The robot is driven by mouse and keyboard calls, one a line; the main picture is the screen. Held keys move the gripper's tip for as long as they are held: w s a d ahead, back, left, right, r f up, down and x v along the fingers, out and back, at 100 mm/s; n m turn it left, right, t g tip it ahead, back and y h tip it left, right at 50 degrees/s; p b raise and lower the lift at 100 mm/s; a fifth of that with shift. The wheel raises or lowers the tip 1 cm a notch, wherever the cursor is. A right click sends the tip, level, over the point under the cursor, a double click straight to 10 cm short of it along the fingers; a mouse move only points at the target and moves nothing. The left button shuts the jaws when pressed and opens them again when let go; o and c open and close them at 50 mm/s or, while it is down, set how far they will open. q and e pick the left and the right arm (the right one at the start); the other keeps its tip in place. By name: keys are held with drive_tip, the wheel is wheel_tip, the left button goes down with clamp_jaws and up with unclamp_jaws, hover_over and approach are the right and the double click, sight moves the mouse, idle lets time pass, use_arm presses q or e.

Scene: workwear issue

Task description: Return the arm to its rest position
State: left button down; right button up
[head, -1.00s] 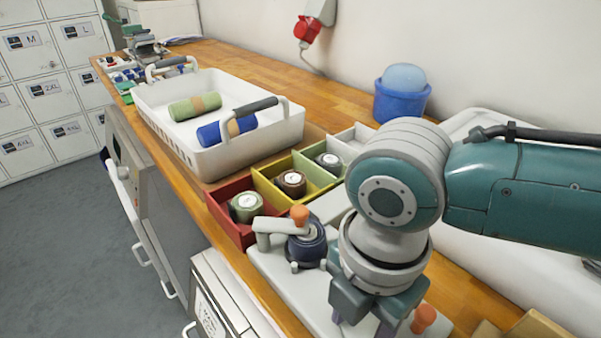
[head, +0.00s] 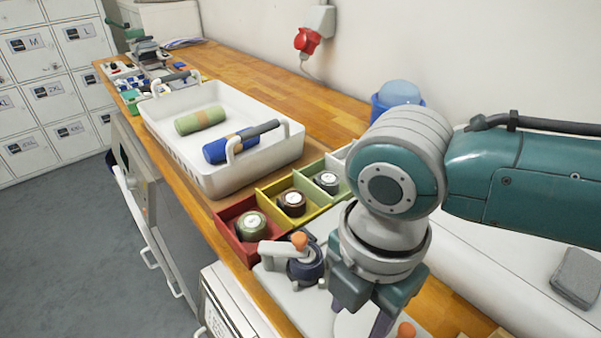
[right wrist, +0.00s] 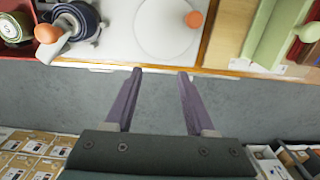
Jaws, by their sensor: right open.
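My right arm comes in from the right in the head view, with its gripper (head: 360,318) pointing down by the bench's near part. In the right wrist view the two purple fingers (right wrist: 160,72) are apart with nothing between them. Grey floor shows behind them, and the bench's front edge lies just beyond their tips. A light grey board (head: 290,312) with a dark round reel (head: 306,265) and orange knobs is partly hidden by the gripper. My left gripper is not in view.
A white basket (head: 182,168) holds a green roll (head: 201,120) and a blue roll (head: 228,146). Red, yellow and green bins (head: 226,208) hold tape rolls. A blue tub (head: 377,107) stands behind my arm. Grey floor (head: 75,240) is clear left of the bench.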

idle(0.3)
drive_tip(key=s+a+r+m+t+y, duration=0.1)
drive_tip(key=s+a+r+m+y, duration=0.25)
drive_tip(key=s+a+m, duration=0.45)
drive_tip(key=s+d+r+m+t+h, duration=0.1)
drive_tip(key=s+d+r+m, duration=0.15)
drive_tip(key=d+m, duration=0.6)
drive_tip(key=s+d+r+m+t+h, duration=0.1)
drive_tip(key=s+d+m+t+h, duration=0.15)
drive_tip(key=d+m, duration=0.6)
wheel_tip(320, 180, up, 30)
drive_tip(key=d+n+p, duration=0.1)
drive_tip(key=d+p, duration=0.1)
drive_tip(key=p, duration=2.7)
drive_tip(key=shift+s+g+p, duration=0.35)
drive_tip(key=shift+g+p, duration=0.05)
drive_tip(key=shift+g, duration=0.05)
